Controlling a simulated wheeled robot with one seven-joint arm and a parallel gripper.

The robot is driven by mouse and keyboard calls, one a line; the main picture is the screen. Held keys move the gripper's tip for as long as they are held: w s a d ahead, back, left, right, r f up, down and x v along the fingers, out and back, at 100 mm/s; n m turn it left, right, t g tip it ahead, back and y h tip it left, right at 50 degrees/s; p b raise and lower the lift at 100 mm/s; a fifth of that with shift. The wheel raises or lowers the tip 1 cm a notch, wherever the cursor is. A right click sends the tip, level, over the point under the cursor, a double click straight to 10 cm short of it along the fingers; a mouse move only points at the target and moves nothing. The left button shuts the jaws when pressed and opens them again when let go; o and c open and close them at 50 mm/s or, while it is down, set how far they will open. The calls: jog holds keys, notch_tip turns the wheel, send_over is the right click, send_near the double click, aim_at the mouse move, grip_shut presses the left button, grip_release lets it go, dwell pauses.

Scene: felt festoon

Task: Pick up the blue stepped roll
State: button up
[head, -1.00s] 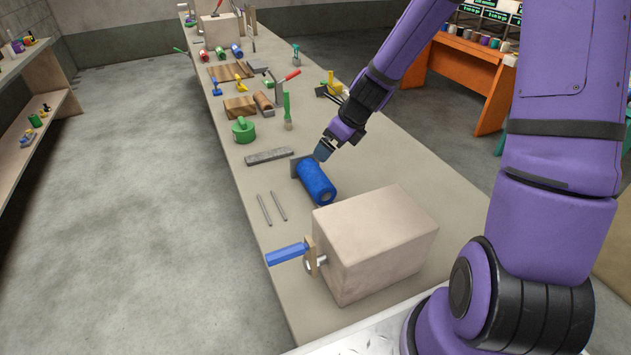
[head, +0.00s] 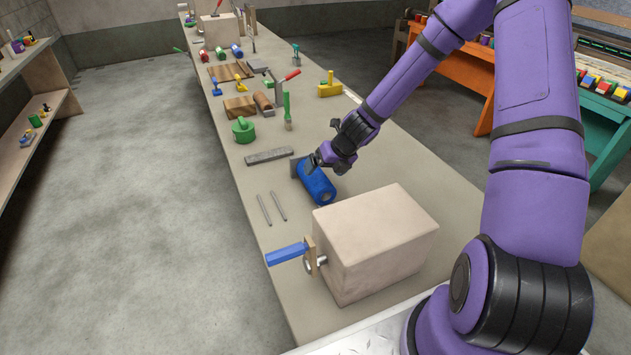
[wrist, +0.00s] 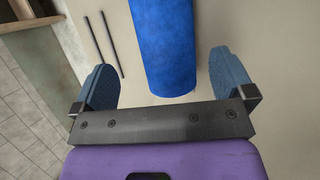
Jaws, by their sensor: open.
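The blue stepped roll (head: 318,186) lies on its side on the long bench, just behind the beige block. My gripper (head: 312,163) is over its far end in the head view and covers part of it. In the wrist view my gripper (wrist: 168,88) is open, with one blue-grey finger at each side. The roll's far end runs out of the wrist view. I cannot tell the exact height of the fingers above it.
A beige block (head: 375,240) with a blue-handled crank (head: 287,254) stands close in front of the roll. Two thin grey rods (head: 271,207) lie to its left. A grey bar (head: 270,156) and a green round tool (head: 243,131) lie farther back. The bench right of the roll is clear.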

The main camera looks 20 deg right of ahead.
aim_at(321, 174)
jog(key=shift+d+x, duration=0.2)
jog(key=shift+x, duration=1.3)
jog(key=shift+d+x, duration=0.15)
jog(key=shift+x, duration=1.35)
jog(key=shift+w, duration=0.2)
jog(key=c, duration=1.2)
jog(key=shift+c, duration=0.2)
